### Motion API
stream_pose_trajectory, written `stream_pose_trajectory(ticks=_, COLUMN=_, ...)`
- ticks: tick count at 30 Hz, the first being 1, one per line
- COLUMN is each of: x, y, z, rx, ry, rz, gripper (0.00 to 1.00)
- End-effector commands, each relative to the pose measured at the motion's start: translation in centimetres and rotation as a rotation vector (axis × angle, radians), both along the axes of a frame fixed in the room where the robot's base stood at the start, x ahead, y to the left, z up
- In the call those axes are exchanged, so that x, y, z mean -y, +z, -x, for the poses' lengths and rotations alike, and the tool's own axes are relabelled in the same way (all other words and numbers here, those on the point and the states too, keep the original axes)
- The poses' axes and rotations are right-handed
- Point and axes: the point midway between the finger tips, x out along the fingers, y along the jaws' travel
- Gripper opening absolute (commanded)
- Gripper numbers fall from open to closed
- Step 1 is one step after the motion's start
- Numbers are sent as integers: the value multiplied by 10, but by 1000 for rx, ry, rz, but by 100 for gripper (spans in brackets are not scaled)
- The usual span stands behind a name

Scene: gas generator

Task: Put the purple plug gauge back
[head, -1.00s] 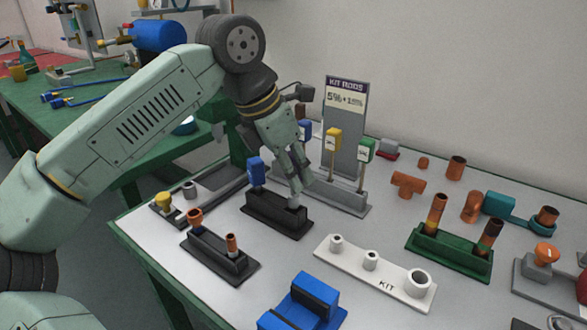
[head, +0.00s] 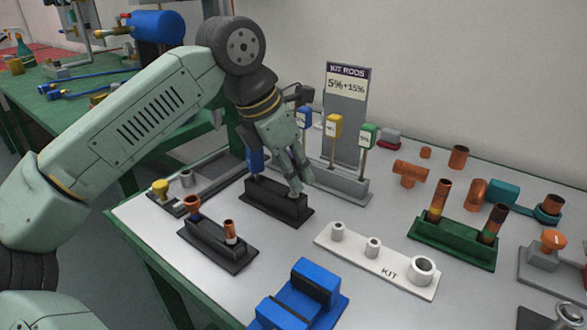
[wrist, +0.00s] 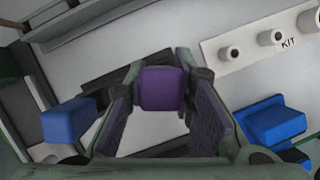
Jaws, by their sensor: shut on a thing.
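The purple plug gauge (wrist: 160,88) shows its block-shaped handle between my fingers in the wrist view. My gripper (wrist: 158,75) is shut on it. In the head view my gripper (head: 300,183) points down over the right end of the black two-place stand (head: 268,202), and only a sliver of purple shows. I cannot tell whether the gauge's lower end is in the stand, as the handle and fingers hide it. A blue plug gauge (head: 255,161) stands upright at the left end of the same stand; it also shows in the wrist view (wrist: 68,120).
Behind my gripper, a grey rack (head: 347,186) holds blue, yellow and green tagged rods before the KIT RODS sign (head: 346,110). A white KIT block (head: 352,254), blue block (head: 318,280), dark holder (head: 215,245) and green holder (head: 450,245) stand around. White table lies between.

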Motion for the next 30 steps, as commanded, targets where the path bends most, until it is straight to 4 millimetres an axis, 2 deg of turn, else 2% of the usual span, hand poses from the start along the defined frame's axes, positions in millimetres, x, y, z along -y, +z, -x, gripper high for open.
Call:
stream_pose_trajectory(ticks=16, x=0, y=-17, z=0, rx=0, ry=0, rz=0, gripper=2)
stream_pose_trajectory(ticks=17, x=0, y=-16, z=0, rx=0, ry=0, rz=0, gripper=24)
stream_pose_trajectory(ticks=26, x=0, y=-15, z=0, rx=0, ry=0, rz=0, gripper=44)
stream_pose_trajectory(ticks=30, x=0, y=-16, z=0, rx=0, ry=0, rz=0, gripper=46)
